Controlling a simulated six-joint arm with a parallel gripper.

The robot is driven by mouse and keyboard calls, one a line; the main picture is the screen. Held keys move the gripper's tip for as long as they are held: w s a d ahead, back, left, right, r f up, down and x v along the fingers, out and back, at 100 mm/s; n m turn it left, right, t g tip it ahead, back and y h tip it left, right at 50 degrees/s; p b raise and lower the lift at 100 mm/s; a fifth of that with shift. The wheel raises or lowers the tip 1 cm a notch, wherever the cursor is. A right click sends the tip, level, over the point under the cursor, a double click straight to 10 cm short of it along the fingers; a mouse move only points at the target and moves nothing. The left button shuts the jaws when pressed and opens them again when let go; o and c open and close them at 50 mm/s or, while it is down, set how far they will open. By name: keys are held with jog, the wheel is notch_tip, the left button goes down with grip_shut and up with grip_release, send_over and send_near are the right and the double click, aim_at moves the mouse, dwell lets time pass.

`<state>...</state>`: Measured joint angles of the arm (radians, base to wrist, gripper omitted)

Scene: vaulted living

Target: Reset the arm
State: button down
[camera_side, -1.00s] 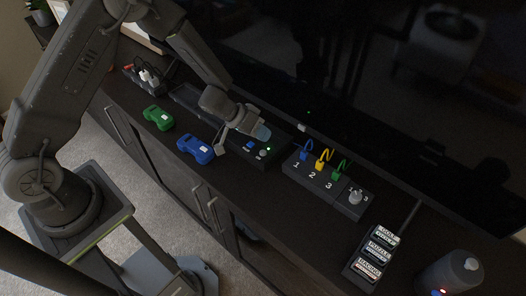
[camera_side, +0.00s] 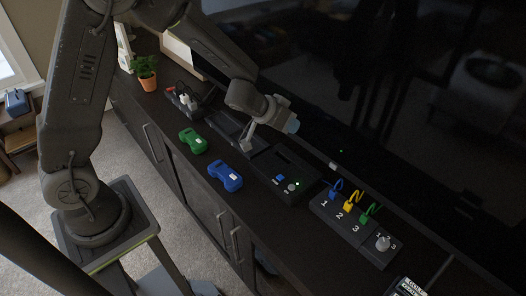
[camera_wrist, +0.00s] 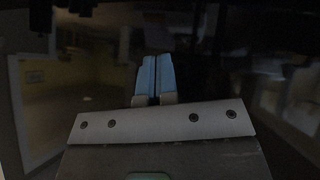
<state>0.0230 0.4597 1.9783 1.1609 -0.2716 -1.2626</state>
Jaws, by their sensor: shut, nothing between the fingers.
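My gripper (camera_side: 291,125) is in the upper middle of the side view, above the console area and in front of the dark TV screen. It holds nothing. In the wrist view its two light-blue fingertips (camera_wrist: 155,77) are together, with a dim, blurred background behind them. Below it on the cabinet is a black console (camera_side: 283,172) with a blue button and a green light. A green controller (camera_side: 193,140) and a blue controller (camera_side: 225,176) lie to the left of the console, apart from my gripper.
A numbered switch box (camera_side: 345,222) with blue, yellow and green cables and a knob stands right of the console. A power strip (camera_side: 184,98) and a potted plant (camera_side: 145,70) are at the far left of the cabinet (camera_side: 198,187). The large TV (camera_side: 400,90) stands close behind.

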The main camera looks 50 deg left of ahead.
jog(key=s+a+r+n+y, duration=0.1)
jog(key=s+a+r+y, duration=0.2)
jog(key=s+r, duration=0.35)
jog(key=s+a+r+n+y, duration=0.1)
jog(key=s+a+r+y, duration=0.2)
jog(key=s+r, duration=0.35)
jog(key=s+d+r+m+g+h, duration=0.1)
jog(key=s+r, duration=0.1)
jog(key=s, duration=0.5)
jog(key=s+d+r+g+h, duration=0.1)
jog(key=s+d+g, duration=0.1)
jog(key=s, duration=0.6)
jog(key=shift+d+r+m+h, duration=0.3)
jog(key=shift+r+m, duration=0.05)
jog(key=shift+m, duration=0.05)
